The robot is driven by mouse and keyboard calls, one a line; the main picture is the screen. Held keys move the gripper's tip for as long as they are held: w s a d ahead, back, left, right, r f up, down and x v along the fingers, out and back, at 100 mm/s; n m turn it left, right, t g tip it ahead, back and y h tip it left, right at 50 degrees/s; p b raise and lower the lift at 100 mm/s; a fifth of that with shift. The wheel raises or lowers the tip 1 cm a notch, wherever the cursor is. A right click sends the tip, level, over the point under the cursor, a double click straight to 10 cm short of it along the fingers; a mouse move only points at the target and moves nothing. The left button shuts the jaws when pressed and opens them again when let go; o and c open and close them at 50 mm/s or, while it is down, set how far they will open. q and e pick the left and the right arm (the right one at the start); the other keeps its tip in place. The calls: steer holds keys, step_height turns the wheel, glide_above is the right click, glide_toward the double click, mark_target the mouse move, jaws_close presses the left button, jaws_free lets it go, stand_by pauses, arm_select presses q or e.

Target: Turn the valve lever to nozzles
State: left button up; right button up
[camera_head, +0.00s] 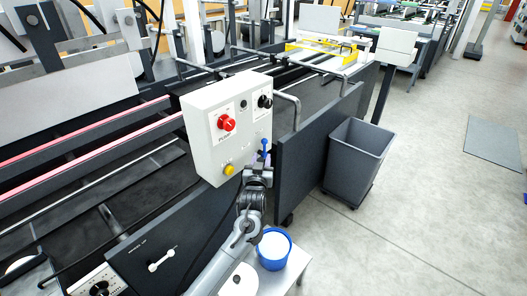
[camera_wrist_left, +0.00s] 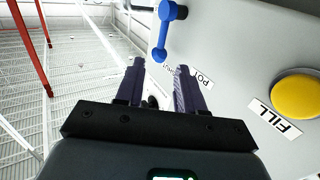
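A blue lever (camera_head: 264,146) sits on the lower right of the white control box (camera_head: 208,118). A label partly reading "PO" lies beside the right finger; another small label near the lever tip is partly hidden. My left gripper (camera_head: 258,170) is just below the lever. In the left wrist view my left gripper (camera_wrist_left: 158,75) has its fingers apart with nothing between them; I see no contact with the lever. My right gripper is out of view.
The box carries a red knob (camera_head: 226,123), a black knob (camera_head: 265,101) and a yellow button (camera_head: 229,169) labelled "FILL" in the left wrist view. A blue bucket (camera_head: 287,260) stands below right of my arm. A grey bin (camera_head: 357,160) stands right of the dark panel (camera_head: 305,150).

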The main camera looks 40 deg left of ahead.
mark_target(264, 145)
arm_select(q)
steer(key=shift+b+x, duration=0.7)
steer(key=shift+x, duration=2.8)
jaws_close()
